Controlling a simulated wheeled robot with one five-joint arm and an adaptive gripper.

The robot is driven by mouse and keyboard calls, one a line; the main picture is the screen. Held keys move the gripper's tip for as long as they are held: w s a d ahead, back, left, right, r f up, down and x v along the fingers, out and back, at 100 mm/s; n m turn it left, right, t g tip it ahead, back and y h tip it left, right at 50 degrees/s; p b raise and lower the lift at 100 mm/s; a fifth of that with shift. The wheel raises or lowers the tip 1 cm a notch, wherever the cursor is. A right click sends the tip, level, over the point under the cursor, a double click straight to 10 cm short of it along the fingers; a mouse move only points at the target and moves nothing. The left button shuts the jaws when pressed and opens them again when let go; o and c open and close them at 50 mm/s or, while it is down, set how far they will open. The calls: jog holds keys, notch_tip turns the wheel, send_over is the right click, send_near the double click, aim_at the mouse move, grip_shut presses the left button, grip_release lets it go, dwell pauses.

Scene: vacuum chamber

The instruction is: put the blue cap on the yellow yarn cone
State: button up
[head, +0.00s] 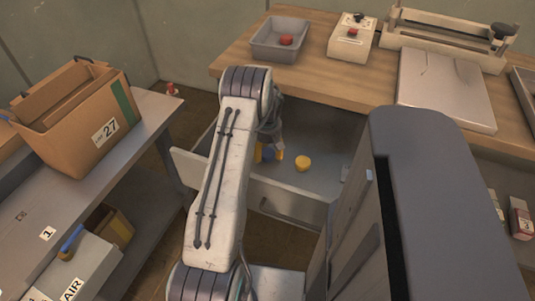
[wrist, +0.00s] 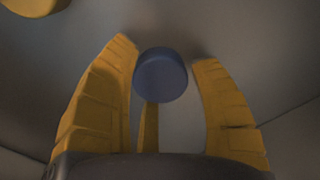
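The blue cap (wrist: 160,76) is round and lies between the fingertips of my gripper (wrist: 166,62) in the wrist view. A gap shows to the right finger; the left finger is close to the cap. My gripper (head: 269,154) is open and reaches down into an open grey drawer (head: 290,201). The cap shows as a small blue patch (head: 268,153) between the yellow fingers in the head view. A round yellow thing (head: 303,163) is in the drawer to the right, also cut off at top left in the wrist view (wrist: 34,4). I see no clear yarn cone.
The drawer's front and side walls surround my gripper. A cardboard box (head: 80,118) stands on the left bench. A large grey body fills the right foreground.

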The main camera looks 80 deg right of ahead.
aim_at(268, 152)
jog(key=c, duration=0.5)
jog(key=shift+r, duration=0.1)
jog(key=shift+r, duration=0.65)
notch_tip(268, 152, up, 3)
jog(key=shift+f, duration=0.2)
jog(key=s+a+r, duration=0.4)
jog(key=s+a, duration=0.1)
jog(key=s+a+r, duration=0.2)
jog(key=s+r, duration=0.1)
jog(key=shift+s+a, duration=0.25)
jog(key=shift+a, duration=0.15)
